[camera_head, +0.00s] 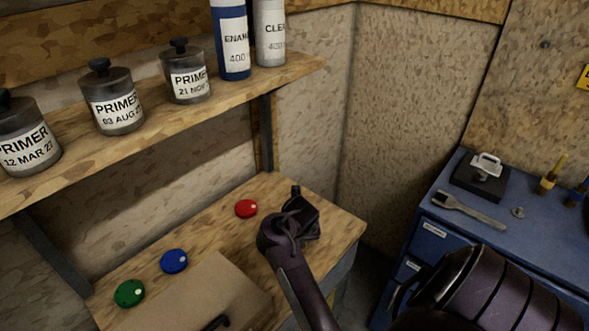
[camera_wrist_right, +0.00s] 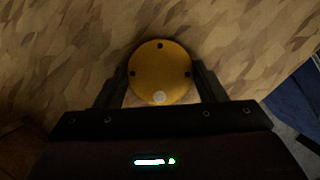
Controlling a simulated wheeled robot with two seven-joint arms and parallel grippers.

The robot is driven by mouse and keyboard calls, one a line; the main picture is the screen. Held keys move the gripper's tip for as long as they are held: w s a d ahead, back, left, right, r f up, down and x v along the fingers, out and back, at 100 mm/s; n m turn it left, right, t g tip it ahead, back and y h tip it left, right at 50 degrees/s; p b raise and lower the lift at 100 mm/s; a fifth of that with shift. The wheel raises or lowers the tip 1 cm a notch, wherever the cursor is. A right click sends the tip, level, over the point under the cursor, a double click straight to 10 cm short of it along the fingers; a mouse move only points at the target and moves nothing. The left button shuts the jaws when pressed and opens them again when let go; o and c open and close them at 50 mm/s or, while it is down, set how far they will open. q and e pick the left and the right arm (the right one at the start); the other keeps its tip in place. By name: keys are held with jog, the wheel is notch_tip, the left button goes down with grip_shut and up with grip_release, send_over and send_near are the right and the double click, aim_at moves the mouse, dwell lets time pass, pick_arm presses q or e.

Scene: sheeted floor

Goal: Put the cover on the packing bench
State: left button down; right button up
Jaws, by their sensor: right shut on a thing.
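A round yellow disc with small dark dots and one pale spot, which I take as the cover (camera_wrist_right: 160,68), sits between the fingers of my right gripper (camera_wrist_right: 160,88). The gripper is shut on it. In the head view my right gripper (camera_head: 303,212) is over the right end of the wooden packing bench (camera_head: 335,232), and the disc is hidden there. The bench's wood grain fills the background of the right wrist view. I cannot tell whether the disc touches the bench top. My left gripper is not in view.
Red (camera_head: 246,208), blue (camera_head: 174,261) and green (camera_head: 130,293) discs lie along the bench's back. A brown box (camera_head: 195,292) is in front. A shelf (camera_head: 150,140) with jars and cans hangs above. A blue cabinet (camera_head: 440,235) with tools stands right.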

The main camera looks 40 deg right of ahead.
jog(key=shift+r, duration=0.1)
jog(key=o, duration=0.7)
jog(key=shift+f, duration=0.25)
jog(key=o, duration=0.4)
jog(key=shift+o, duration=0.2)
jog(key=shift+r, duration=0.1)
jog(key=p+v, duration=1)
jog(key=v, duration=0.2)
